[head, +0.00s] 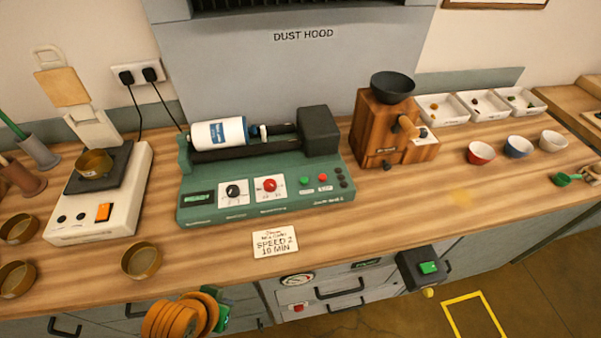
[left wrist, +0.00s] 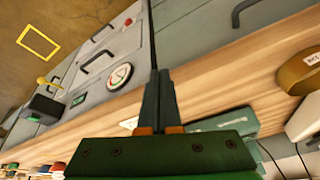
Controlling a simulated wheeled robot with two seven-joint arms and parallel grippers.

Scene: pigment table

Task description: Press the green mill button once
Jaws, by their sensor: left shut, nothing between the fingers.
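The green roller mill (head: 265,190) stands on the counter with a white-and-blue jar lying on its rollers. Its front panel has a green button (head: 305,181) beside a red one. A separate black box with a green button (head: 428,267) is on the counter's front edge; the box (left wrist: 42,106) also shows in the left wrist view. My left gripper (head: 221,309) is low at the counter's front edge, below and left of the mill, away from both buttons. In the left wrist view its fingers (left wrist: 160,76) are together and empty. My right gripper is out of view.
A white scale (head: 100,205) with a brass bowl stands left. Brass dishes lie near the front left. A wooden grinder (head: 385,130), trays and small bowls stand right. A speed card (head: 275,242) lies before the mill. The counter right of it is clear.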

